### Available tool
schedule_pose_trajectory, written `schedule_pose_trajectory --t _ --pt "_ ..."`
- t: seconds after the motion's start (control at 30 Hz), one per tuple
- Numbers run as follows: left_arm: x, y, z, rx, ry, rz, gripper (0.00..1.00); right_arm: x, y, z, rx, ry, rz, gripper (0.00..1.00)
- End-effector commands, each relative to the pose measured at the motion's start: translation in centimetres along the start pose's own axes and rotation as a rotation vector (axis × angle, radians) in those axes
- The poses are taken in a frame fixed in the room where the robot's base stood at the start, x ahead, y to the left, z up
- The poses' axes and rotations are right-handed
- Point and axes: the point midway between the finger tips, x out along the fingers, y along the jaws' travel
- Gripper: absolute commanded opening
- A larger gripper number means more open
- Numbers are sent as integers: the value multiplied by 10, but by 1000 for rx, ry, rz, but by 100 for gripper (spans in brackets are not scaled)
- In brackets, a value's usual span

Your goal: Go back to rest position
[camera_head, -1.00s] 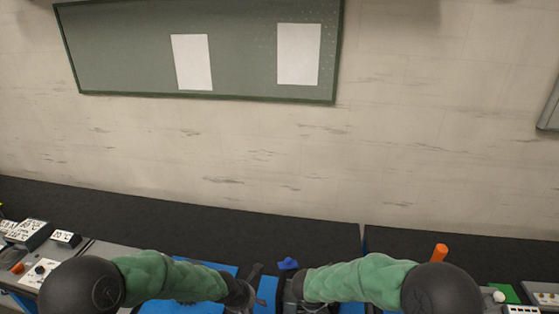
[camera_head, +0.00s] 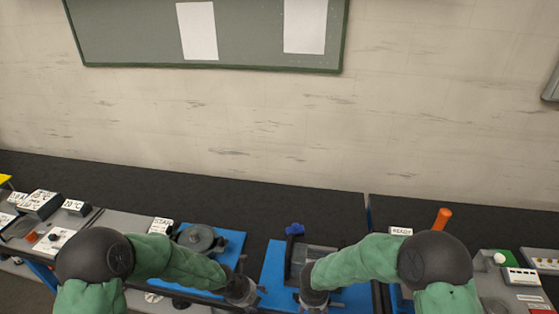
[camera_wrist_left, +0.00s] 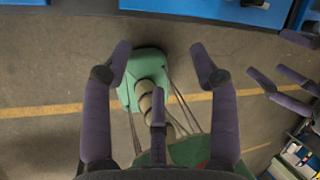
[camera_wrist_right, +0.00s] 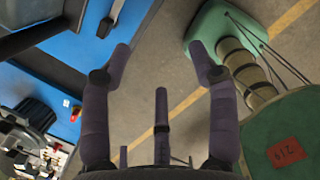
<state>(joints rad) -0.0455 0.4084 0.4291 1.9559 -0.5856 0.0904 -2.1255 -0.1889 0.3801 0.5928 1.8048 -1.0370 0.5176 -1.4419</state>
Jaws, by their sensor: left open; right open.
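In the head view, my left arm's dark wrist and the left gripper (camera_head: 245,291) are low in the middle, in front of the workbench. My right gripper (camera_wrist_right: 160,54) is also open and empty in the right wrist view, beside a blue bench panel and over floor. In the head view, the right gripper is mostly hidden at the bottom edge behind its dark wrist. Both green-sleeved arms are bent inward, with the wrists near each other.
The bench holds a blue plate with a grey round part (camera_head: 201,238), a second blue plate with a grey block and blue knob (camera_head: 295,229), an orange upright handle (camera_head: 442,218) and a READY sign (camera_head: 401,231). Small display boxes (camera_head: 40,203) stand at left.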

Motion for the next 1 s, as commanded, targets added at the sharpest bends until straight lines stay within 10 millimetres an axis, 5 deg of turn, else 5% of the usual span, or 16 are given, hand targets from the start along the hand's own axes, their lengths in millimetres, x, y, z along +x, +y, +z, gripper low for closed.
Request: schedule_pose_trajectory --t 0.17,0.5,0.8,1.0 --pt "49 31 -30 -369 54 6 60 56 -14 -45 315 151 10 60" --pt "143 103 -100 -1377 129 94 60 157 -35 -133 1229 446 -66 60" --pt "211 168 -162 -2263 85 238 60 236 -63 -180 2082 545 -238 60" --pt "238 201 -194 -2721 -2 321 60 274 -86 -195 2534 511 -338 60"
